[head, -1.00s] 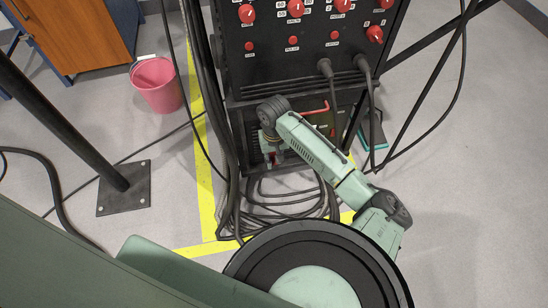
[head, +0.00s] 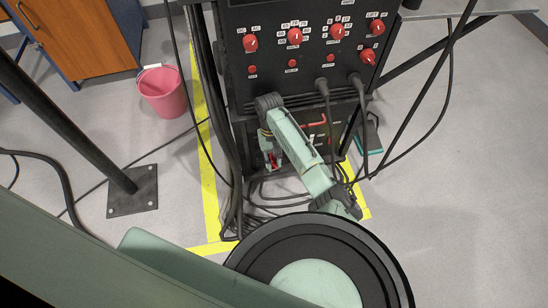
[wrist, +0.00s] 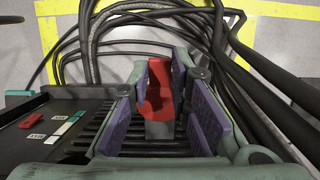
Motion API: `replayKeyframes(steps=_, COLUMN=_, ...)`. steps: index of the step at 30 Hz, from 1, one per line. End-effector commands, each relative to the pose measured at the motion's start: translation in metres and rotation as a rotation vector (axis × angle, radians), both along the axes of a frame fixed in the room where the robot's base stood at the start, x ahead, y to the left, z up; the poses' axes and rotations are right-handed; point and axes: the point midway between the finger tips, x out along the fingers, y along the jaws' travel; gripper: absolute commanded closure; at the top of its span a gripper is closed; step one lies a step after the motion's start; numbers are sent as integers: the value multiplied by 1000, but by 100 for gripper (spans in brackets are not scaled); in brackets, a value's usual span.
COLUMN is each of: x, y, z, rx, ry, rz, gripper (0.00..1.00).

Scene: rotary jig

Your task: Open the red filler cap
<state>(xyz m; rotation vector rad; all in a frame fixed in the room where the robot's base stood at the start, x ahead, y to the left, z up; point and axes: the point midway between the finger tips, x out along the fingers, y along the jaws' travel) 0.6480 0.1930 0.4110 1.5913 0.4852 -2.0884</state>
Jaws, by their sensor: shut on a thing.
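The red filler cap (wrist: 160,88) is a red piece with a grey block at its near face, in the middle of the wrist view. My gripper (wrist: 172,112) has its purple-padded fingers on both sides of it, shut on it. In the head view my gripper (head: 271,160) is low at the front of the black cabinet, with a small patch of red showing at its fingers. The fingers hide part of the cap's sides. I cannot tell whether the cap is turned or loose.
The black cabinet (head: 300,88) has red knobs and plugged cables above my arm. A red bent handle (head: 314,124) is close to my arm. Coiled black cables (wrist: 125,22) lie on the floor beyond the gripper. A pink bucket (head: 163,92) stands at left.

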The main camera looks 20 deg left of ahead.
Motion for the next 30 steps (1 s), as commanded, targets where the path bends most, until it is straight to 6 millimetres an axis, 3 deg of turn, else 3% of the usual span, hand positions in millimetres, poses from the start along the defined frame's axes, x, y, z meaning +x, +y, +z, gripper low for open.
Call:
replayKeyframes(steps=10, x=2, y=-1, z=0, rx=-3, ry=2, rz=-2, gripper=100)
replayKeyframes(steps=11, x=1, y=-1, z=0, rx=-3, ry=2, rz=-2, gripper=81)
replayKeyframes(steps=19, x=0, y=-1, z=-1, rx=-3, ry=6, rz=-1, gripper=63)
replayKeyframes(steps=30, x=-1, y=-1, z=3, rx=-3, ry=8, rz=-1, gripper=62)
